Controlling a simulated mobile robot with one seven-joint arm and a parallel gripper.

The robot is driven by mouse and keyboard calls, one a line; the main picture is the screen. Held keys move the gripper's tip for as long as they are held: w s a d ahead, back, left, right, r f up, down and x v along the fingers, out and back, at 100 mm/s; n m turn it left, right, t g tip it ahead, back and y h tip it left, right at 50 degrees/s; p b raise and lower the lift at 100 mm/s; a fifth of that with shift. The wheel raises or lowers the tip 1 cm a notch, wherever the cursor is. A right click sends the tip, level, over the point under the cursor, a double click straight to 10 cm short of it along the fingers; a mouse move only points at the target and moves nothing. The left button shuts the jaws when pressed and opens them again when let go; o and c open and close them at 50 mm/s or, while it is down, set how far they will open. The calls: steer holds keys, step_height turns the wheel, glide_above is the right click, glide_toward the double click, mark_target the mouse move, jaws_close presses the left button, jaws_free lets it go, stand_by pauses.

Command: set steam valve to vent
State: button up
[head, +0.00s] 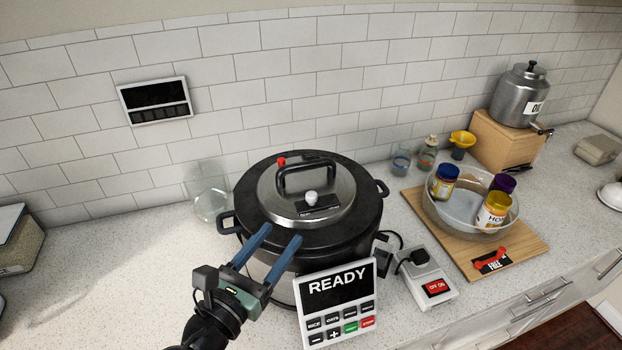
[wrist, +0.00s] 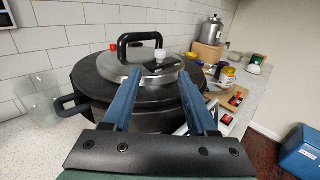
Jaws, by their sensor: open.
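A black pressure cooker (head: 345,238) with a silver lid (head: 342,185) and a black arched handle stands on the counter. On the lid, in front of the handle, is a small white-grey knob (head: 312,198) beside a black label whose text is too small to read; the knob also shows in the wrist view (wrist: 160,55). A red piece (head: 281,161) sits at the lid's back left. My gripper (head: 273,243) is open and empty, its blue fingers at the cooker's front left rim, short of the knob. In the wrist view the fingers (wrist: 158,92) point towards the lid.
A panel reading READY (head: 336,290) stands in front of the cooker. A switch box (head: 433,288) is to its right. A glass bowl of jars (head: 455,222) sits on a wooden board (head: 530,245). A clear container (head: 209,195) is at the left. The left counter is mostly clear.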

mark_target(309, 200)
steer(key=p+x, duration=0.1)
steer(key=x, duration=1.1)
steer(key=shift+w+d+p, duration=0.2)
steer(key=shift+w+p, duration=0.15)
steer(key=shift+p, duration=0.05)
jaws_close()
stand_by(0.8)
